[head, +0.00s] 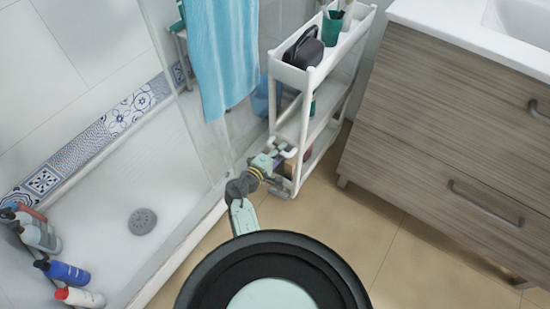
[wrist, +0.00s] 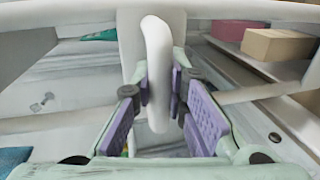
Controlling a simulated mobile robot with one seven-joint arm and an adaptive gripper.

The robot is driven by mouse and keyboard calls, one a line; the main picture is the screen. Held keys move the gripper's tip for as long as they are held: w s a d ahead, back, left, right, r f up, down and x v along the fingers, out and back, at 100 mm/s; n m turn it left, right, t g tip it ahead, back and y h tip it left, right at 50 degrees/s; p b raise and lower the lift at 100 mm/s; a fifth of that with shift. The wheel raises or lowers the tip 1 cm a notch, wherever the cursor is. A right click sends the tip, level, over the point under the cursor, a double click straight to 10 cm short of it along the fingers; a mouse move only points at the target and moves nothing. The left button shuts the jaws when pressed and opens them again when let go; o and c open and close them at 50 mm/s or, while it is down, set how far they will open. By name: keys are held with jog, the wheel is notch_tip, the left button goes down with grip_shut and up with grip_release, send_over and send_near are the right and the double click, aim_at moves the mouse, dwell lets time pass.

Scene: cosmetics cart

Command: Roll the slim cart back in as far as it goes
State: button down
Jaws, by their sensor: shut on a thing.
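The slim white cart (head: 309,76) stands upright between the glass shower screen and the wooden vanity. Its near end faces me. My gripper (head: 282,153) is at that end, low on the cart. In the wrist view, a white upright loop handle (wrist: 158,60) on the cart's end stands between the purple pads of my gripper (wrist: 157,95). The gripper is shut on this handle. The cart's wheels are hard to make out in the head view.
The wooden vanity (head: 440,130) stands close on the cart's right. The shower tray (head: 130,190) with several bottles lies left. A blue towel (head: 222,50) hangs beside the cart. A black case (head: 303,48) sits on its top shelf. Beige floor (head: 350,235) is clear in front.

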jog(key=w+d+b, duration=0.1)
jog(key=w+d, duration=0.1)
jog(key=w, duration=0.1)
jog(key=w+d+b, duration=0.1)
jog(key=w+d, duration=0.1)
jog(key=w, duration=0.1)
jog(key=w+d+b, duration=0.2)
jog(key=w+d, duration=0.1)
jog(key=w, duration=0.1)
jog(key=shift+w+r, duration=0.1)
jog(key=shift+r, duration=0.15)
jog(key=c, duration=1.8)
grip_release()
jog(key=shift+c, duration=0.2)
jog(key=shift+o, duration=1.4)
jog(key=shift+f, duration=0.15)
jog(key=shift+d, duration=0.1)
